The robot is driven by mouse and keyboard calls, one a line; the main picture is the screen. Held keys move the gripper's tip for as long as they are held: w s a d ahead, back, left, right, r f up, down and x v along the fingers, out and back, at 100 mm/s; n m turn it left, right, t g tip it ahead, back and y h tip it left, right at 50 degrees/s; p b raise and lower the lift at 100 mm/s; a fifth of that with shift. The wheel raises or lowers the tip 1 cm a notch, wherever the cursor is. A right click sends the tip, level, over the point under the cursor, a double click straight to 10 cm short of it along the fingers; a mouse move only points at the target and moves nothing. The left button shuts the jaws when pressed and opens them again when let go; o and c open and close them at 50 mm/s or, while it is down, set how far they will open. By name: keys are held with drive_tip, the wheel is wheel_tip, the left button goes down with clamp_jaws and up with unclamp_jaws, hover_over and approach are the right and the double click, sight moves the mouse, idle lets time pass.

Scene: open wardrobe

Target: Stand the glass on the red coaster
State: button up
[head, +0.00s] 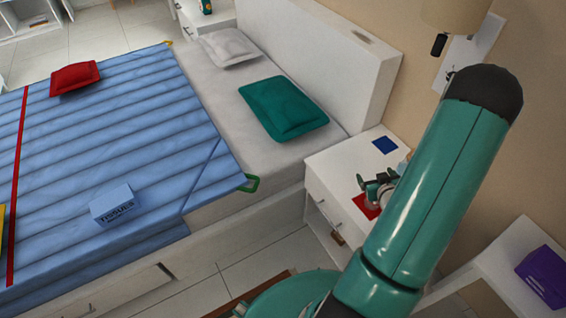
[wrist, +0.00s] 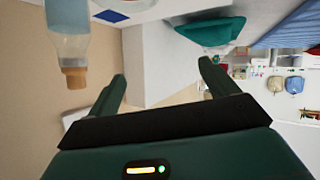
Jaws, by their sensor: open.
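The red coaster (head: 366,208) lies on the white nightstand (head: 330,166) near its front edge, partly covered by my gripper in the head view. My gripper (head: 373,184) appears over or beside this coaster; its exact height is unclear. In the wrist view, my gripper (wrist: 161,70) has its two fingers apart, with no object clearly seen between them. I cannot make out the glass with certainty. Faint clear outlines show at the top edge of the wrist view, too cut off to identify.
A blue coaster (head: 385,145) lies at the nightstand's back. A pale blue bottle with a cork (wrist: 75,75) appears upside down in the wrist view, left of my fingers. The bed with a teal pillow (head: 283,108) stands left of the nightstand. A purple box (head: 545,275) is at right.

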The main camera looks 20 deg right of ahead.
drive_tip(key=w+a+r+n+g+y, duration=0.15)
drive_tip(key=w+a+r, duration=0.25)
drive_tip(key=a+r, duration=0.55)
drive_tip(key=w+a+r+g, duration=0.2)
drive_tip(key=w+a+r, duration=0.3)
drive_tip(key=r, duration=0.8)
drive_tip(key=s+a+r+g+y, duration=0.1)
drive_tip(key=s+a+r+y, duration=0.1)
drive_tip(key=s+a+r, duration=0.3)
drive_tip(key=s+a+r+g+y, duration=0.1)
drive_tip(key=s+a+r, duration=0.5)
drive_tip(key=s+a, duration=0.5)
drive_tip(key=a+n, duration=0.1)
drive_tip(key=a, duration=0.5)
drive_tip(key=shift+s+a+r+y, duration=0.15)
drive_tip(key=shift+a+y, duration=0.1)
drive_tip(key=shift+y, duration=0.1)
drive_tip(key=shift+d+g, duration=0.2)
drive_tip(key=shift+g, duration=0.05)
